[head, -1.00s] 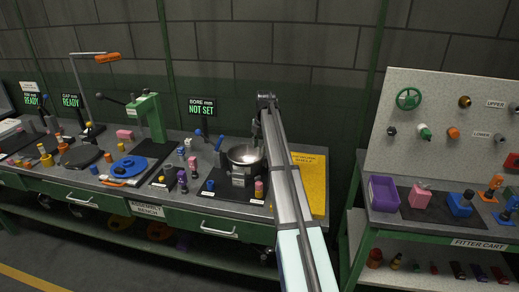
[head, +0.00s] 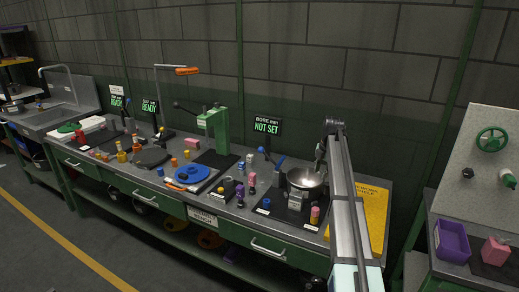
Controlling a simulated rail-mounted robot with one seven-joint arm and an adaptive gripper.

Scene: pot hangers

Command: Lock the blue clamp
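No part is labelled as the blue clamp, and I cannot tell for certain which one it is. A blue-tipped upright lever (head: 279,164) stands on the bench just left of the shiny metal bowl (head: 304,178). A blue round fixture (head: 191,174) with an orange handle lies further left on the bench.
A green press (head: 214,128) stands mid-bench. A yellow board (head: 373,212) lies right of the bowl. The cart at right carries a purple bin (head: 452,241) and a pink block (head: 495,251). Floor is clear at lower left.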

